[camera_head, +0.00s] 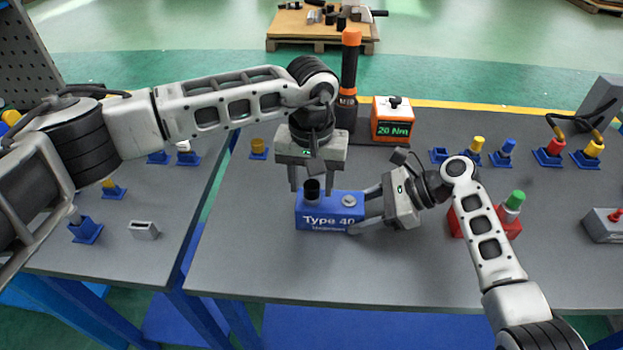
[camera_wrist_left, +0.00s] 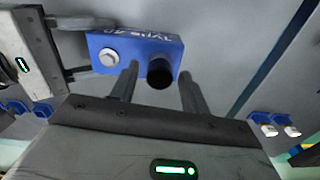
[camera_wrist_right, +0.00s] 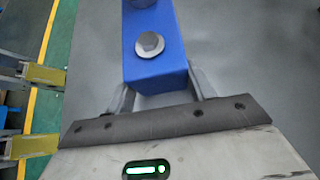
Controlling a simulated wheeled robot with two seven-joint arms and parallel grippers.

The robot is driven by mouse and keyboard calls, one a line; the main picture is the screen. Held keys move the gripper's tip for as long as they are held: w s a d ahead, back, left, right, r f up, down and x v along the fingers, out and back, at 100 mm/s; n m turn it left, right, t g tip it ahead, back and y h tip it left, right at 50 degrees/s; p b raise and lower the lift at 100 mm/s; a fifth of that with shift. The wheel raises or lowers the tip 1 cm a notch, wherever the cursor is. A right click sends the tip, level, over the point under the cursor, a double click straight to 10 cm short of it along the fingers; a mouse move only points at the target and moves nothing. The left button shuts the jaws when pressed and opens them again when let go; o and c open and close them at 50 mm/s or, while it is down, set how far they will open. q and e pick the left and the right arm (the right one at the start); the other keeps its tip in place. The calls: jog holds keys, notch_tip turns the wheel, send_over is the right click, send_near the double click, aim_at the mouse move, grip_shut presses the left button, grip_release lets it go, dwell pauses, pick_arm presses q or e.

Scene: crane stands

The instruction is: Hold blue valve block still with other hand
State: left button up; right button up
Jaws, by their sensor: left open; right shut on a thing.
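The blue valve block (camera_head: 331,216) is marked "Type 40" and lies on the grey table. It has a black cylindrical fitting (camera_head: 312,189) at its left end and a silver hex bolt (camera_head: 348,200) near its right end. My right gripper (camera_head: 366,213) is shut on the block's right end; the right wrist view shows its fingers (camera_wrist_right: 160,100) on either side of the block. My left gripper (camera_head: 311,190) is open above the left end, fingers pointing down. In the left wrist view its fingers (camera_wrist_left: 157,85) stand on either side of the black fitting, apart from it.
A torque display (camera_head: 393,120) reading 20 Nm and an upright black-and-orange tool (camera_head: 349,75) stand behind the block. A red block with a green knob (camera_head: 513,203) sits behind my right forearm. Small blue holders (camera_head: 85,231) stand on the left table. The front of the table is clear.

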pick_arm(q)
jog(key=n, duration=0.7)
jog(key=shift+n, duration=0.3)
jog(key=n, duration=0.9)
jog(key=c, duration=1)
jog(key=m, duration=0.5)
grip_shut()
